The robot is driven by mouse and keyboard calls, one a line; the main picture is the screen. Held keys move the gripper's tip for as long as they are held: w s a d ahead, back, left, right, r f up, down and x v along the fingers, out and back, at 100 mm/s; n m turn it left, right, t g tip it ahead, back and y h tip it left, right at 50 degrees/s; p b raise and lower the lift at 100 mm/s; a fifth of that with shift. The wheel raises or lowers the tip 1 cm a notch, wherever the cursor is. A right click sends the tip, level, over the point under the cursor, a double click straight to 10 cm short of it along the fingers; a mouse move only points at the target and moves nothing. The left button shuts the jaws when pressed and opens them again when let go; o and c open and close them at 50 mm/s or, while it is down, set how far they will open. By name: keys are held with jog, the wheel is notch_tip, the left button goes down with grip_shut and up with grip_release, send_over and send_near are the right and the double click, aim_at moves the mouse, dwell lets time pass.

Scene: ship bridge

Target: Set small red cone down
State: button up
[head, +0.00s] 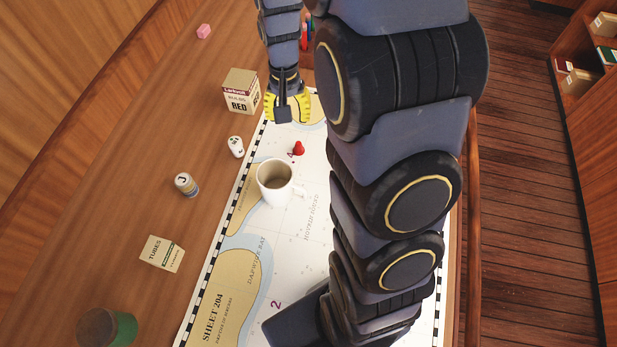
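The small red cone (299,149) stands on the white sea chart (291,232), just beyond the white mug. My gripper (288,108) is above the far part of the chart, farther back than the cone and apart from it in the picture. Its yellow fingers are spread to either side of a dark part, and I see nothing held between them. The fingertips are partly hidden by that dark part.
A mug (275,183) with brown contents stands close to the cone. Left of the chart are a bulbs box (241,92), a white figure-like piece (236,147), a small jar (186,184), a tubes box (161,253) and a green-banded container (107,328). My arm covers the chart's right side.

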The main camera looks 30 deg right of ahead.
jog(key=s+a+r+n, duration=0.2)
jog(key=s+a+r, duration=0.1)
jog(key=s, duration=0.4)
jog(key=s+a+r+n, duration=0.2)
jog(key=s+a+r, duration=0.1)
jog(key=s+r, duration=0.2)
jog(key=s+a+r+n+g, duration=0.1)
jog(key=s+a+r+n, duration=0.1)
jog(key=s, duration=0.8)
jog(key=shift+a+r+n, duration=0.4)
jog(key=shift+r+n, duration=0.2)
jog(key=shift+r, duration=0.35)
jog(key=shift+s+a+f, duration=0.1)
jog(key=shift+s+f, duration=0.05)
jog(key=shift+f, duration=0.05)
